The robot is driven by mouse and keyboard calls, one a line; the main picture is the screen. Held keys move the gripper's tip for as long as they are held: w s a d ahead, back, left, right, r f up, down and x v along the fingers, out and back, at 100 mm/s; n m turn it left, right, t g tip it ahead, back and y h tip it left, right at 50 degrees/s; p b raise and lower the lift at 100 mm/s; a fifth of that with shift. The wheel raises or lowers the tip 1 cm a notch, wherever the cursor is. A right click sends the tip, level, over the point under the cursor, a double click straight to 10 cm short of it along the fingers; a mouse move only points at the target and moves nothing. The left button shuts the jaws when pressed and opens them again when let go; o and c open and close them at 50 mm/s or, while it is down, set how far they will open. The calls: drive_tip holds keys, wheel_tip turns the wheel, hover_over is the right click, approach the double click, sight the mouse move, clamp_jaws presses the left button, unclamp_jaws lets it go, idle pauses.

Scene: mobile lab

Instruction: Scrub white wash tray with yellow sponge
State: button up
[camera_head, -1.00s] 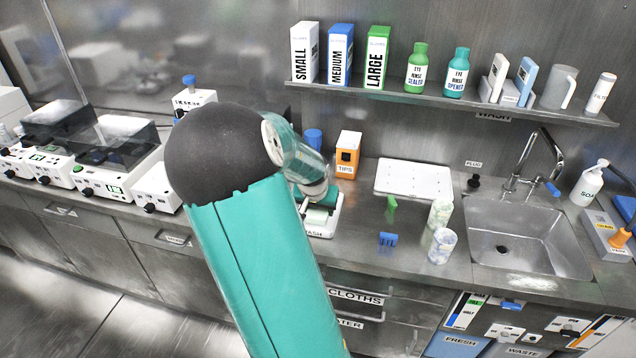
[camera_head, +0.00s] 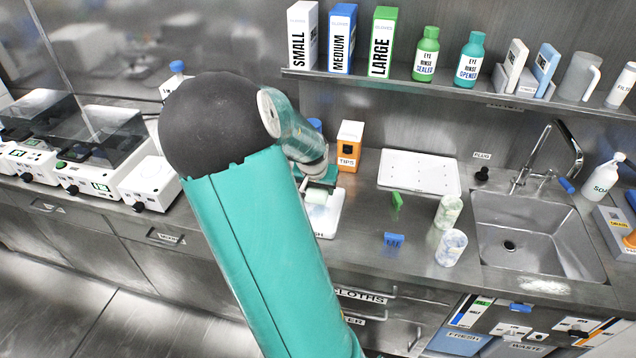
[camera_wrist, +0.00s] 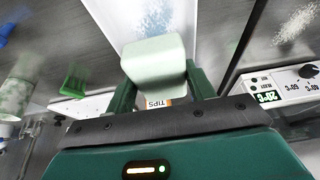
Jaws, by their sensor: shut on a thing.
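My gripper (camera_head: 322,184) is shut on a pale, yellowish-green sponge (camera_wrist: 155,60), which sits between its two green fingers in the wrist view. In the head view the sponge (camera_head: 317,205) is over the white wash tray (camera_head: 328,224) on the counter. My arm hides part of the tray's left side. The tray also shows in the wrist view as a white surface (camera_wrist: 112,16) beyond the sponge, with a bluish speckled patch on it. I cannot tell whether the sponge touches the tray.
An orange tips box (camera_head: 349,148) stands behind the tray. White instruments (camera_head: 148,184) stand left.

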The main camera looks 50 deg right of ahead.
sight(320, 210)
drive_tip(key=shift+s+a+f, duration=0.1)
drive_tip(key=shift+s+f, duration=0.25)
drive_tip(key=shift+w+f, duration=0.15)
drive_tip(key=shift+f, duration=2.6)
drive_tip(key=shift+f, duration=0.6)
